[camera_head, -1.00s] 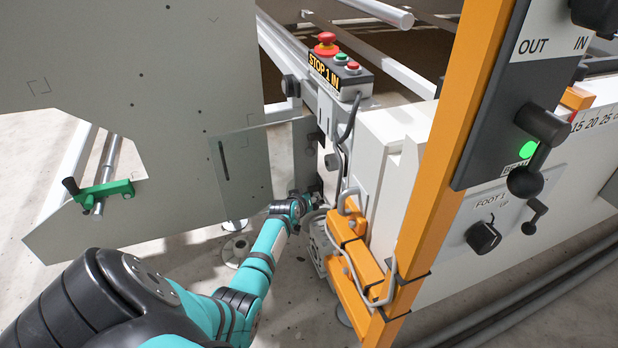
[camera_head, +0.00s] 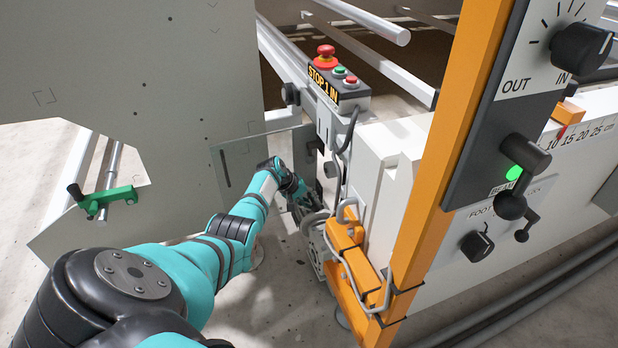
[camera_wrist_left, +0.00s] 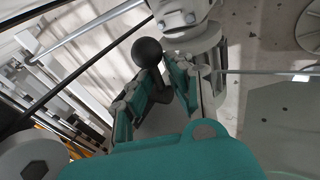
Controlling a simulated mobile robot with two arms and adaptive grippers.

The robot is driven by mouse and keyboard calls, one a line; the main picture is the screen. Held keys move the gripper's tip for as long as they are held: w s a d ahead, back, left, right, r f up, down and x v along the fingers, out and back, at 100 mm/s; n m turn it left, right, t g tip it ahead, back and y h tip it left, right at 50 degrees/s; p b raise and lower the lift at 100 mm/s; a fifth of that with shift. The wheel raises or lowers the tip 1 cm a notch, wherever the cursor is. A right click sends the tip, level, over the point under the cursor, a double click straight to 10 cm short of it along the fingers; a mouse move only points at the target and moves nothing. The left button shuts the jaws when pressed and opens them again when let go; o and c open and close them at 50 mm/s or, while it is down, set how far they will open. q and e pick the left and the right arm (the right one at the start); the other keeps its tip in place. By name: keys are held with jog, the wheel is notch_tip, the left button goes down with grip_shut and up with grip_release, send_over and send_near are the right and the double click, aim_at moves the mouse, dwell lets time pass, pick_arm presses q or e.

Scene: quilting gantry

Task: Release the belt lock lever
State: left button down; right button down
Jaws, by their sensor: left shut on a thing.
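My left gripper (camera_head: 303,198) is low beside the grey end post of the gantry, left of the orange bracket. In the left wrist view the two teal-backed fingers (camera_wrist_left: 158,88) are shut on a black lever with a round ball knob (camera_wrist_left: 147,52). The knob sticks out past the fingers, and part of the stem is hidden between them. I take this to be the belt lock lever. In the head view the lever is hidden behind my gripper and wrist. My right gripper is in neither view.
A clear panel (camera_head: 240,165) stands close to my left wrist. A stop box (camera_head: 338,86) with a red button tops the post. An orange bracket (camera_head: 347,262) with grey tubing is just right. A green handle (camera_head: 105,198) sits at left.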

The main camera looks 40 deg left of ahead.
pick_arm(q)
jog(key=shift+w+d+r+h, duration=0.25)
jog(key=shift+w+d+h, duration=0.05)
jog(key=shift+w, duration=0.05)
jog(key=c, duration=1.3)
grip_release()
jog(key=shift+c, duration=0.2)
jog(key=shift+d+f, duration=0.1)
jog(key=shift+s, duration=0.1)
jog(key=shift+a, duration=0.25)
jog(key=shift+s+a+r, duration=0.2)
jog(key=shift+s+r, duration=0.25)
jog(key=shift+r, duration=0.05)
jog(key=v, duration=1)
jog(key=shift+d+r, duration=0.2)
jog(key=shift+r, duration=0.1)
